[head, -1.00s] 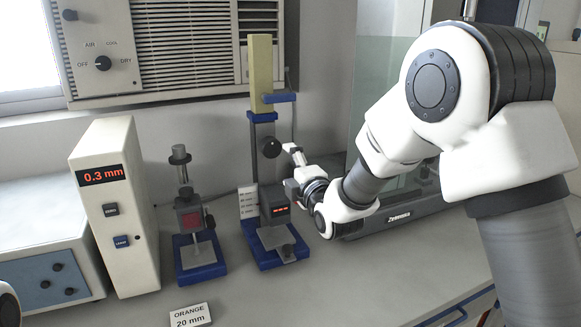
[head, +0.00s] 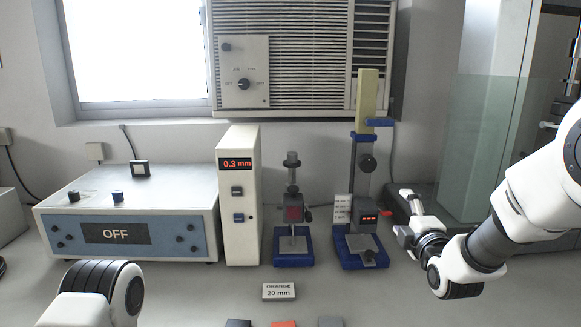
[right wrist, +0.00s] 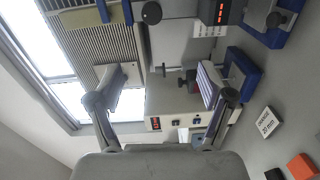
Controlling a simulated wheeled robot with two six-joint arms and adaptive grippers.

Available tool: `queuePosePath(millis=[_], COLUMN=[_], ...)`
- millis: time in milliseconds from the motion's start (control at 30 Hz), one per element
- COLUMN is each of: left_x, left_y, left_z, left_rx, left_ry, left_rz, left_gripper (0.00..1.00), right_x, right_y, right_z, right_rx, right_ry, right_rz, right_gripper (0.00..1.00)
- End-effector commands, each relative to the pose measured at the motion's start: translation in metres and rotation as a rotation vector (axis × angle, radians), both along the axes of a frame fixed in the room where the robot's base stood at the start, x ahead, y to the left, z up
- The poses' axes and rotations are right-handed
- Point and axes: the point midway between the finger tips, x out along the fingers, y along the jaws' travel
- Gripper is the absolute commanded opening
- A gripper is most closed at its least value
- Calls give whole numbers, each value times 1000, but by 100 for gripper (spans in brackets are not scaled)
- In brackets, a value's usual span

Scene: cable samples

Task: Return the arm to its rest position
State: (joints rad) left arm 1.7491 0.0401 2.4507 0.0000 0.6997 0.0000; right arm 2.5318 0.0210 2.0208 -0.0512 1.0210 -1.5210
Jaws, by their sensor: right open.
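In the head view my right gripper (head: 403,213) is to the right of the tall blue-based stand (head: 366,190), at about the height of its small display, and apart from it. In the right wrist view the two fingers of my right gripper (right wrist: 165,78) are spread wide with nothing between them. My right arm (head: 500,230) comes in from the right edge. Only a white and black link of my left arm (head: 100,290) shows at the bottom left; the left gripper is outside the view.
A white readout box (head: 239,195) shows 0.3 mm, beside a small blue-based stand (head: 292,245). A control box (head: 130,215) reads OFF. Dark, orange and grey pieces lie at the front edge. A glass-walled case (head: 480,150) stands right.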

Motion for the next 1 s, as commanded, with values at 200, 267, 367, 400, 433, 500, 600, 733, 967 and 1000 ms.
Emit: queuePosePath(millis=[200, 267, 367, 400, 433, 500, 600, 733, 967, 1000], left_x=[1, 1, 1, 1, 1, 1, 1, 1, 0, 0], left_y=[0, 0, 0, 0, 0, 0, 0, 0, 0, 0], left_z=[4, 5, 8, 9, 10, 12, 16, 23, 36, 38], left_rx=[0, 0, 0, 0, 0, 0, 0, 0, 0, 0], left_ry=[-3, -3, -2, -2, -2, -2, -2, -2, -2, -2], left_rz=[0, 0, 0, 0, 0, 0, 0, 0, 0, 0], left_gripper=[0, 0, 0, 0, 0, 0, 0, 0, 0, 0], right_x=[-9, -13, -24, -30, -34, -48, -77, -145, -320, -349], right_y=[-1, -1, -2, -2, -2, -3, -4, -5, -6, -6], right_z=[-50, -66, -100, -116, -127, -158, -208, -289, -395, -403], right_rx=[112, 151, 230, 267, 294, 367, 491, 704, 1053, 1091], right_ry=[119, 159, 240, 280, 308, 384, 515, 741, 1105, 1144], right_rz=[-14, -21, -41, -53, -63, -93, -159, -326, -849, -945], right_gripper=[80, 80, 80, 80, 80, 80, 80, 80, 80, 80])
